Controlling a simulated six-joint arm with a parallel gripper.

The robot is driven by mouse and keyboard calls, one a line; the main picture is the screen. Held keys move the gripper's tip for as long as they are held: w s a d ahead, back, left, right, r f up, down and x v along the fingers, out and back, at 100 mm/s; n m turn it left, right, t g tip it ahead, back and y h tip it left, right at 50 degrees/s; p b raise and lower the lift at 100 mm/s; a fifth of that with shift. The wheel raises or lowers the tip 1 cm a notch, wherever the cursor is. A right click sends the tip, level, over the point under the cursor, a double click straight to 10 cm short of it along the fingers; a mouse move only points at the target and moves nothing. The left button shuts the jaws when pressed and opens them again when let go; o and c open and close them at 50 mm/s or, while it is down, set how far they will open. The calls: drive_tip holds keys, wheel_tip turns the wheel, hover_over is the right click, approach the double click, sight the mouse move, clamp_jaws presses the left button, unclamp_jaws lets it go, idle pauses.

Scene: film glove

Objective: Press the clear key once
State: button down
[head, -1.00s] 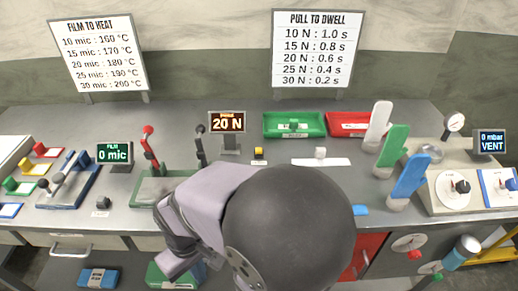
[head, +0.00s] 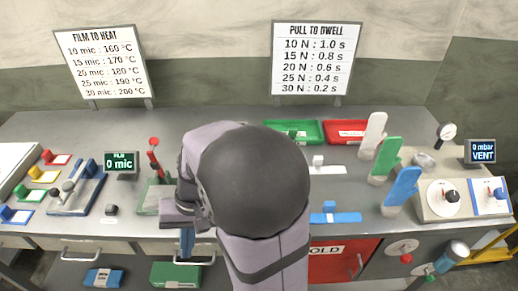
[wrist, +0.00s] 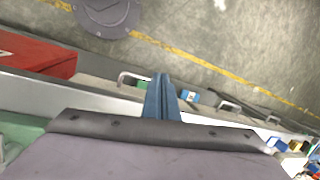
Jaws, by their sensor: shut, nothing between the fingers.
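My gripper (head: 187,247) shows as blue fingers pointing down at the table's front edge. In the wrist view the fingers (wrist: 160,92) are together and empty, over the drawer fronts and floor. A small dark key (head: 111,210) sits on the table below the film display (head: 121,163), which reads 0 mic; the gripper is to its right and nearer the front. A white key (head: 318,160) stands on a white strip and a blue key (head: 329,206) on a blue strip, right of my arm. I cannot read which key is the clear key. My arm hides the middle of the table.
A red-handled lever (head: 155,155) on a green base stands close to my wrist. Tall white, green and blue levers (head: 403,186) stand at the right. A drawer handle (head: 88,254) juts out at the front left. The table between the film display and back wall is clear.

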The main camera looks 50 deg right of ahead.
drive_tip(key=w+d+r+m+t+y+p, duration=0.3)
drive_tip(key=w+d+r+m+t+p, duration=0.55)
drive_tip(key=w+d+r, duration=0.75)
drive_tip(key=s+d+f+m+h+p, duration=0.1)
drive_tip(key=s+d+f+m+h, duration=0.1)
drive_tip(key=d+m, duration=0.4)
drive_tip(key=s+d+f+m+h+p, duration=0.2)
drive_tip(key=d+m, duration=0.5)
drive_tip(key=d, duration=0.7)
drive_tip(key=s+f+h, duration=0.1)
drive_tip(key=s+h, duration=0.1)
drive_tip(key=h, duration=0.1)
drive_tip(key=shift+s+d, duration=0.15)
drive_tip(key=shift+d, duration=0.25)
drive_tip(key=shift+f+t, duration=0.25)
wheel_tip(320, 180, down, 8)
drive_tip(key=b, duration=0.6)
drive_tip(key=shift+r, duration=0.25)
drive_tip(key=shift+f+b, duration=0.55)
drive_tip(key=shift+b, duration=0.15)
